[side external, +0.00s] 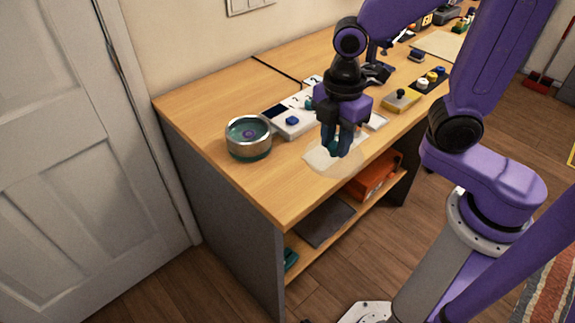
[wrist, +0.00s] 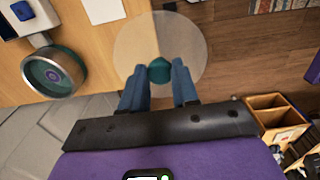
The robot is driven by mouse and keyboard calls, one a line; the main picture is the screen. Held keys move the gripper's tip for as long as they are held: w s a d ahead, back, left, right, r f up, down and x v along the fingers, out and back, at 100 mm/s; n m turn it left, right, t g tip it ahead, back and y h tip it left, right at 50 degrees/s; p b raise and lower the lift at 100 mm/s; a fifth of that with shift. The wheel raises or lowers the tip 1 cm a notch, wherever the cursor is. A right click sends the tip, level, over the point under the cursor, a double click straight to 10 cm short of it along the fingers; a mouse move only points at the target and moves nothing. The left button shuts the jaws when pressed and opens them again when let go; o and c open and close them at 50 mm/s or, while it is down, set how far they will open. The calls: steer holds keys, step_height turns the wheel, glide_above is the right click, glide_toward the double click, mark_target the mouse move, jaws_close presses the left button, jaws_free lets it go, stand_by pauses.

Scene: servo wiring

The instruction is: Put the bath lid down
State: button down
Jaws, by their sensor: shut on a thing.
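The bath lid is a clear round disc (wrist: 185,35) with a teal knob (wrist: 159,71). My gripper (wrist: 158,76) is shut on that knob, with a blue finger on each side. In the side external view my gripper (side external: 336,150) points down above the front part of the desk, and the see-through lid (side external: 335,169) shows faintly below the fingers. The bath is a round metal pot (side external: 249,138) with a teal base and dark inside, open on top, to the left of my gripper. It also shows in the wrist view (wrist: 54,72). The gap under the lid is hard to judge.
A pale sheet (side external: 318,157) lies on the desk below my gripper; a pale sheet also shows in the wrist view (wrist: 104,10). A white box with a blue button (side external: 292,121) stands behind the bath. The desk's front edge runs beneath the lid in the wrist view, with floor beyond.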

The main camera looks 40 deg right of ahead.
mark_target(311, 147)
steer(key=w, duration=0.1)
steer(key=w+a+f, duration=0.1)
steer(key=w, duration=0.1)
steer(key=w+f, duration=0.1)
steer(key=shift+w+a+f, duration=0.15)
steer(key=shift+w+a, duration=0.15)
steer(key=shift+a, duration=0.1)
steer(key=w+f, duration=0.1)
steer(key=f, duration=0.1)
steer(key=w+a+f, duration=0.1)
steer(key=w, duration=0.1)
steer(key=w+a+f, duration=0.1)
steer(key=f, duration=0.1)
steer(key=shift+w+f, duration=0.25)
steer(key=shift+f, duration=0.05)
steer(key=shift+w+f, duration=0.1)
steer(key=shift+f, duration=1.6)
steer(key=shift+f, duration=0.15)
steer(key=c, duration=0.8)
jaws_free()
steer(key=shift+c, duration=0.2)
step_height(311, 147, up, 12)
steer(key=shift+r, duration=0.2)
